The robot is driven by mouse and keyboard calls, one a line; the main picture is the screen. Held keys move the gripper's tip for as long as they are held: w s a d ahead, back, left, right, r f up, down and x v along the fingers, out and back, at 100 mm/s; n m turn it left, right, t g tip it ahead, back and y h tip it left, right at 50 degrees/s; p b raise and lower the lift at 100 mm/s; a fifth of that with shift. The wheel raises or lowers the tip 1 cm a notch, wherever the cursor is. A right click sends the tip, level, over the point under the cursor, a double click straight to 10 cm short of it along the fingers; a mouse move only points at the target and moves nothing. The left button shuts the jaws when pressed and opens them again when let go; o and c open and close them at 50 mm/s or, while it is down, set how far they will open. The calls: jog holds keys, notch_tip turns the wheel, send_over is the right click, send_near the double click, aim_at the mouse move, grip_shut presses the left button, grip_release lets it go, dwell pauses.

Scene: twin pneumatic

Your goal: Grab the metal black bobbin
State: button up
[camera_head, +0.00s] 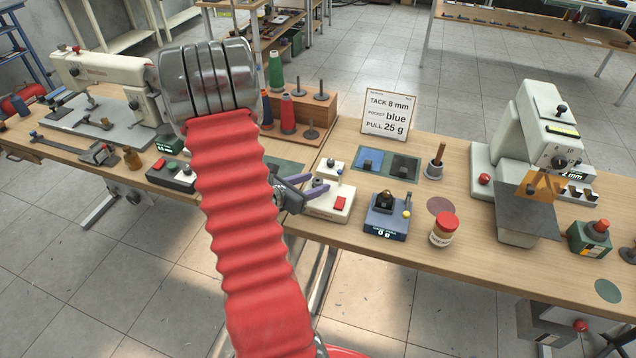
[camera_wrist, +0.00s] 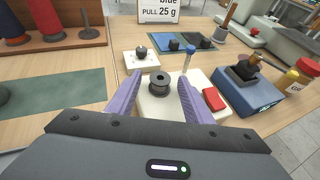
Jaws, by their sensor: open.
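A small black bobbin (camera_wrist: 158,83) with a centre hole stands upright on a cream device (camera_wrist: 160,108) with a red button. In the wrist view it lies between the purple fingers of my gripper (camera_wrist: 160,77), near their tips. The fingers are spread, with visible gaps to the bobbin on both sides. In the head view my gripper (camera_head: 306,187) reaches over the left side of the cream device (camera_head: 333,207). I cannot make out the bobbin clearly there. Another dark round piece (camera_wrist: 141,51) sits on a small white block (camera_wrist: 142,63) just behind.
A blue scale (camera_head: 386,224) reading 0 g stands right of the device. A blue-tipped post (camera_wrist: 189,58) rises close to the right finger. Behind are blue and dark pads (camera_head: 369,160), a sign (camera_head: 388,113) and a wooden spool rack (camera_head: 316,104). A green mat (camera_wrist: 55,93) lies left.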

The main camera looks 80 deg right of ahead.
dwell(0.4)
jog(key=c, duration=1.1)
notch_tip(320, 180, up, 10)
dwell(0.6)
dwell(0.4)
